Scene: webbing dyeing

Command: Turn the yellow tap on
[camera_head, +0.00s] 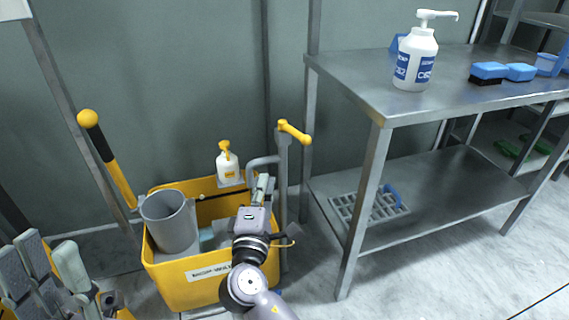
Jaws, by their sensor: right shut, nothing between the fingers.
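The yellow tap handle (294,131) sits on top of a grey upright pipe, just left of the steel table. A curved grey spout (262,163) comes off the pipe below the handle, above a yellow tub. My right gripper (263,184) is shut and empty, over the tub's right side. In the picture its tips are below and left of the yellow handle, close to the spout; I cannot tell whether they touch the spout. The gripper and arm hide part of the tub.
The yellow tub (183,285) holds a grey cylinder (169,222). A white bottle with a yellow pump (227,168) stands behind it. The steel table (372,101) carries a white pump bottle (416,62) and blue brushes (490,71). A yellow-ended pole (108,160) leans left.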

